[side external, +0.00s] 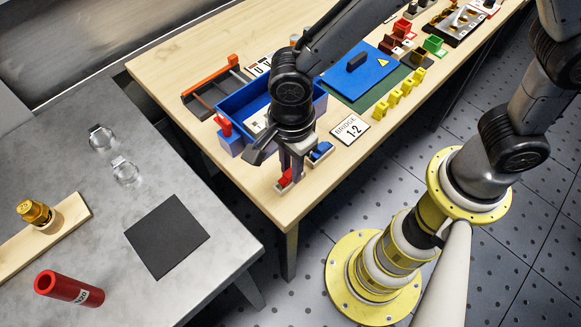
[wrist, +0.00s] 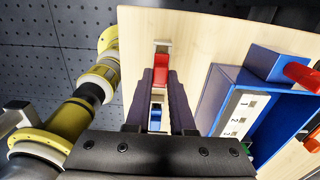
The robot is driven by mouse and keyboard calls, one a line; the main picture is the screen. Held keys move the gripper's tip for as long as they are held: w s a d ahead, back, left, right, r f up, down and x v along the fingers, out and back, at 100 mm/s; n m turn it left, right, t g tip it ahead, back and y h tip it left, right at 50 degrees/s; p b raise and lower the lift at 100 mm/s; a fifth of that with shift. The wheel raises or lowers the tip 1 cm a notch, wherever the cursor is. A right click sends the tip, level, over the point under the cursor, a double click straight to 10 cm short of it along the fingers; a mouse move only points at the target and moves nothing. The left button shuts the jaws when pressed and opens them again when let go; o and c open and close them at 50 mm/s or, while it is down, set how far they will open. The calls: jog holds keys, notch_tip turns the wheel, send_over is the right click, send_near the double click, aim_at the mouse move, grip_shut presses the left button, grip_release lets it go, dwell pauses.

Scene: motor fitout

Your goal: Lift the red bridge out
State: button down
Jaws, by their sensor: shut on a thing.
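The red bridge (wrist: 161,68) shows between my fingertips in the wrist view, and as a small red piece (side external: 285,178) below my gripper in the side view. My gripper (side external: 290,172) points down at the near corner of the wooden table and is shut on the red bridge. It also shows in the wrist view (wrist: 161,80). A pale holder strip (wrist: 162,46) lies under the bridge. I cannot tell whether the bridge still touches it. A blue piece (side external: 321,151) sits beside my gripper and shows between the fingers in the wrist view (wrist: 155,118).
A card reading "BRIDGE 1-2" (side external: 350,130) lies right of the blue piece. A blue bin (side external: 231,103) with a red-handled part (side external: 224,125) stands close to my gripper. Yellow pieces (side external: 398,95) stand farther back. A grey table (side external: 225,245) is at left.

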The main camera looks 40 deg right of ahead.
notch_tip(320, 180, up, 3)
jog(key=shift+f, duration=0.1)
jog(key=s+d+r, duration=0.9)
jog(key=s+r, duration=0.1)
jog(key=shift+d, duration=0.3)
